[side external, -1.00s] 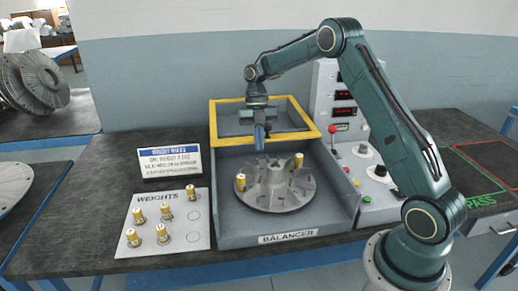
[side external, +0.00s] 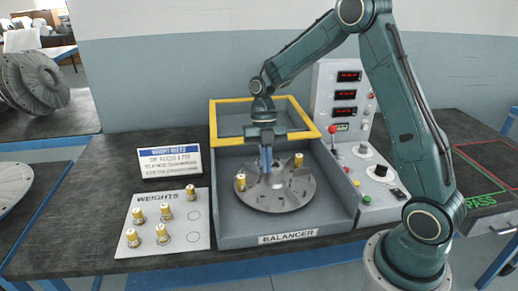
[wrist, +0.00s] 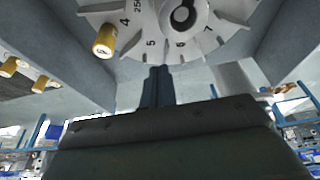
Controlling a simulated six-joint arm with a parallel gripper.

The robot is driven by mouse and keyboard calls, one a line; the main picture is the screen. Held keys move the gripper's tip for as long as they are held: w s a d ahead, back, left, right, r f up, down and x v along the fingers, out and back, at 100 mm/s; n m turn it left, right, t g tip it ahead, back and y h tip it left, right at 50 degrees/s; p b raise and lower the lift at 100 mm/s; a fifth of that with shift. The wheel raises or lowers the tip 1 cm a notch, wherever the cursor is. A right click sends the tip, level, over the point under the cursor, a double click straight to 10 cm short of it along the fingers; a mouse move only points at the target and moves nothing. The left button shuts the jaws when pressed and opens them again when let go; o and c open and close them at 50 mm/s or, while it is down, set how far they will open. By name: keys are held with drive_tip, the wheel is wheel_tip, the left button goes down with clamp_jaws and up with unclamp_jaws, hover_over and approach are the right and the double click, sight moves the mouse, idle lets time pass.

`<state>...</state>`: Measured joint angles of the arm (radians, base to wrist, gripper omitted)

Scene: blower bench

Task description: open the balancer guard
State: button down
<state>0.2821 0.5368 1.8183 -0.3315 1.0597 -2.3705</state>
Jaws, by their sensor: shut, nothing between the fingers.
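The balancer (side external: 290,238) is a grey open-topped box on the bench. Its guard, a yellow-framed panel (side external: 213,122), sits at the back of the box, and the front part over the rotor is uncovered. The finned rotor (side external: 275,197) lies inside with brass weights (side external: 240,182) on it. My gripper (side external: 266,168) is shut and empty, pointing down over the rotor, in front of the guard frame's near edge. In the wrist view my closed fingers (wrist: 158,88) show beside the numbered rotor (wrist: 205,45). Whether the fingertips touch the rotor, I cannot tell.
A control panel (side external: 335,105) with red displays, a red-knobbed lever (side external: 333,130) and buttons stands right of the box. A weights plate (side external: 195,236) with several brass weights and a rules sign (side external: 170,162) lie to the left.

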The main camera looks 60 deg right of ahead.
drive_tip(key=s+a, duration=1.1)
idle(0.3)
wheel_tip(320, 180, up, 13)
drive_tip(key=w+d+m+t+h, duration=0.15)
drive_tip(key=d+m+t, duration=0.35)
drive_tip(key=d+m, duration=0.6)
drive_tip(key=w+d+m+t+h, duration=0.15)
drive_tip(key=d+m+t, duration=0.35)
drive_tip(key=d+m, duration=0.65)
drive_tip(key=f+n, duration=0.1)
drive_tip(key=d+f+n, duration=0.1)
drive_tip(key=f, duration=0.1)
drive_tip(key=d+f+n, duration=0.1)
drive_tip(key=f, duration=0.1)
drive_tip(key=shift+s+f, duration=0.1)
drive_tip(key=shift+f, duration=0.1)
